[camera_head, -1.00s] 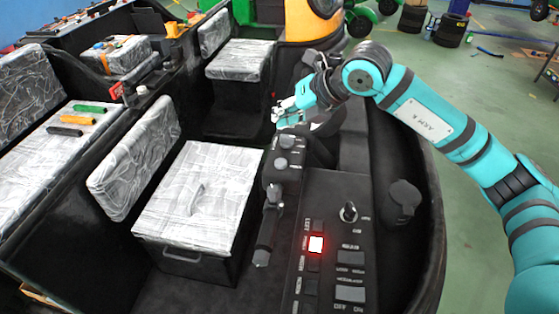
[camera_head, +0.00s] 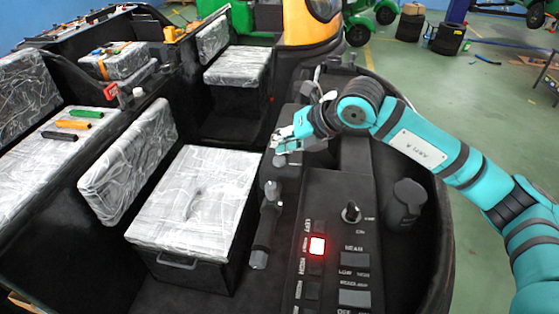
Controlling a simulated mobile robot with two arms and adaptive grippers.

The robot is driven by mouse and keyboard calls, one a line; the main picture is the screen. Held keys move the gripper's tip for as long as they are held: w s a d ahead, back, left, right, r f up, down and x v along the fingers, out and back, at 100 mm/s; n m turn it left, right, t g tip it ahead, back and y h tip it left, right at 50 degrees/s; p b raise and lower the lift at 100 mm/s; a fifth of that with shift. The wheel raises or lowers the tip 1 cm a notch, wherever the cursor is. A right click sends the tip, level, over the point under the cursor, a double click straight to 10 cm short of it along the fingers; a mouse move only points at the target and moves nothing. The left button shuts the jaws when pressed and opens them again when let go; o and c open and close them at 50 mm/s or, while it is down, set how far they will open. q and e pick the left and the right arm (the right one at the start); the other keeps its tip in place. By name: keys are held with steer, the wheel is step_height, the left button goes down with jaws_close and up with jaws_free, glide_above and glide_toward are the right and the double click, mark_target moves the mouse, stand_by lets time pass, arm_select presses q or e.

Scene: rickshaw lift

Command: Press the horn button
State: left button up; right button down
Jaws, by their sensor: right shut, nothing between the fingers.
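The black control panel (camera_head: 335,195) carries several dark buttons and switches with small white labels. The labels are too small to read surely, so I cannot tell which button is the horn. My right gripper (camera_head: 279,142) is shut and empty. It hangs over the far end of the narrow black column with grey knobs, left of the panel's top. A grey knob (camera_head: 280,160) shows just below the fingertips; I cannot tell whether they touch. My left gripper is not in view.
A black lever (camera_head: 265,235) stands left of the panel. A dark knob switch (camera_head: 351,212) and a round black cap (camera_head: 407,195) stand to the right. Plastic-wrapped seats (camera_head: 193,200) fill the left side. Green floor (camera_head: 470,110) lies beyond the vehicle.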

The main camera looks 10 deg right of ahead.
mark_target(281, 157)
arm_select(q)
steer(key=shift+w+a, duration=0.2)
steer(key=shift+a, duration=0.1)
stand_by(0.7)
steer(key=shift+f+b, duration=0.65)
arm_select(e)
steer(key=shift+f, duration=0.35)
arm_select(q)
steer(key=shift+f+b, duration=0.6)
arm_select(e)
steer(key=shift+f, duration=0.55)
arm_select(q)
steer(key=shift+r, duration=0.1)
arm_select(e)
steer(key=shift+r, duration=0.1)
arm_select(q)
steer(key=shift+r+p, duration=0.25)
steer(key=shift+p, duration=0.1)
arm_select(e)
steer(key=shift+r, duration=0.85)
